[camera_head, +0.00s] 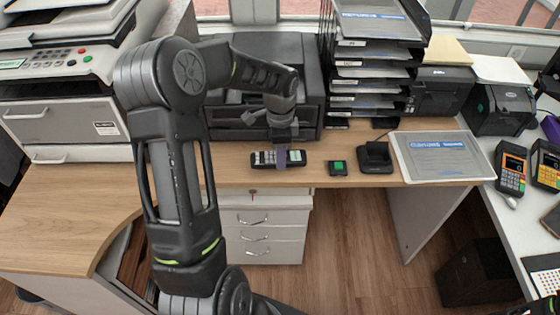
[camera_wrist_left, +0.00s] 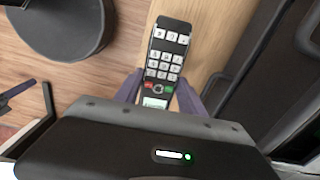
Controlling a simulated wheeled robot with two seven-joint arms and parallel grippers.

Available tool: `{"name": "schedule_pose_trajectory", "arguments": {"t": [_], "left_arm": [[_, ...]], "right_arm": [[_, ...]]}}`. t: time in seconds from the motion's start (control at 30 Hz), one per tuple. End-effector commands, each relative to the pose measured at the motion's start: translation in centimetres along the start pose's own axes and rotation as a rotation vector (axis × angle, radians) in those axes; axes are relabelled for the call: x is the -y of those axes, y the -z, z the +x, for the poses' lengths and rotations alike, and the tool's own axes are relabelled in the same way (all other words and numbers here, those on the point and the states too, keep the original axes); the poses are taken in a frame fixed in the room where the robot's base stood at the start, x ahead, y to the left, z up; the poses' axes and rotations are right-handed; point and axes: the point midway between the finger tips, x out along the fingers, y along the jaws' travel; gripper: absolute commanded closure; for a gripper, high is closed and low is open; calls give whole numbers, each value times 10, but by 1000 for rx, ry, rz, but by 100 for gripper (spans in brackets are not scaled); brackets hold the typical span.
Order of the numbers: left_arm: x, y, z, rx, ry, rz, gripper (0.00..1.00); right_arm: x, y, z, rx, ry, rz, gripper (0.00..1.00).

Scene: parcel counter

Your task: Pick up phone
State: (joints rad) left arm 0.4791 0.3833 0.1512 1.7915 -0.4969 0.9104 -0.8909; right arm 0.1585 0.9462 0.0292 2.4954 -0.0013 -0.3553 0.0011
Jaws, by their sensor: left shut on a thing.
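The phone (camera_head: 264,158) is a dark handset with pale keys, lying near the front edge of the wooden desk in the head view. It also shows in the left wrist view (camera_wrist_left: 168,52), with its keypad facing the camera and its small screen between the fingers. My left gripper (camera_head: 281,158) is over the phone from above, its purple fingers shut on the phone's sides. The fingers also show in the left wrist view (camera_wrist_left: 158,95). I cannot tell whether the phone is lifted off the desk. My right gripper is in neither view.
A small dark box with a green top (camera_head: 338,167) and a black phone cradle (camera_head: 375,157) stand right of the phone. A clipboard-like sheet (camera_head: 442,157) lies further right. A black printer (camera_head: 309,90) and stacked trays (camera_head: 368,72) stand behind. The desk left of the phone is clear.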

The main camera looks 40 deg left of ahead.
Motion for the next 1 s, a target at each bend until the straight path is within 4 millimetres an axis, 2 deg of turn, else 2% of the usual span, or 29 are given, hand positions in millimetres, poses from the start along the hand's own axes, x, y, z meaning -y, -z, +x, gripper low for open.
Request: {"name": "schedule_pose_trajectory", "arguments": {"t": [0.03, 0.2, 0.33, 1.0], "left_arm": [[1, 1, -11, -2, 5, -1, 100], [1, 1, -43, -3, 4, 0, 100], [0, 0, -58, -1, 2, 0, 100], [0, 0, -62, -1, 0, 0, 100]], "right_arm": [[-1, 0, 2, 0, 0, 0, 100], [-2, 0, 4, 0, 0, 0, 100], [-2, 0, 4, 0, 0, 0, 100], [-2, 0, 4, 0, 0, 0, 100]]}}
